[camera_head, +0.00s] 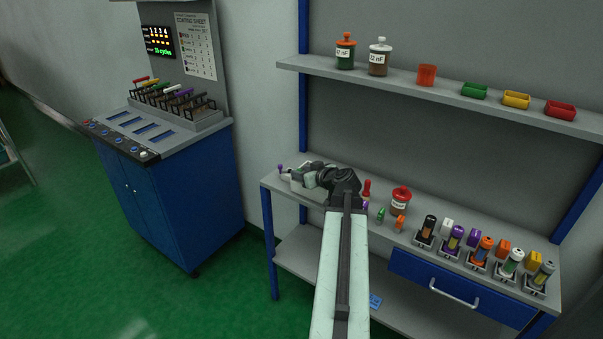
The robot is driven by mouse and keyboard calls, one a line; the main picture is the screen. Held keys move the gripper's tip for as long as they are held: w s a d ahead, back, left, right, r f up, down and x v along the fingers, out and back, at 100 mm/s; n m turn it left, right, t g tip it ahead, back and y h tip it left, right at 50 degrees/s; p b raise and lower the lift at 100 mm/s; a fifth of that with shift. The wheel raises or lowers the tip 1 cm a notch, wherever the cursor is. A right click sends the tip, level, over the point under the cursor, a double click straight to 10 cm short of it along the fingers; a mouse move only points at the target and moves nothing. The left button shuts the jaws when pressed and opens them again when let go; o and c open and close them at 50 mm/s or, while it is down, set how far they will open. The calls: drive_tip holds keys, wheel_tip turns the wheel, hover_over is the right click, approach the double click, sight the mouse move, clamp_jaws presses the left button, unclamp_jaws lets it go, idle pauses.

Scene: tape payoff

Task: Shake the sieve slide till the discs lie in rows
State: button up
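My arm reaches from the bottom of the head view up to the left end of the workbench (285,262). My gripper (304,176) is at that end, over or beside a pale block (311,190) on the bench top. The dark wrist covers part of this spot. Whether the fingers are open or shut is too small to tell. I cannot make out a sieve slide or discs; they may be hidden behind my wrist or too small.
Several cylinders in holders (477,262) fill the right end. A shelf (440,92) hangs above. A blue cabinet (180,205) stands left; green floor between is clear.

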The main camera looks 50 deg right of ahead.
clamp_jaws()
idle(1.3)
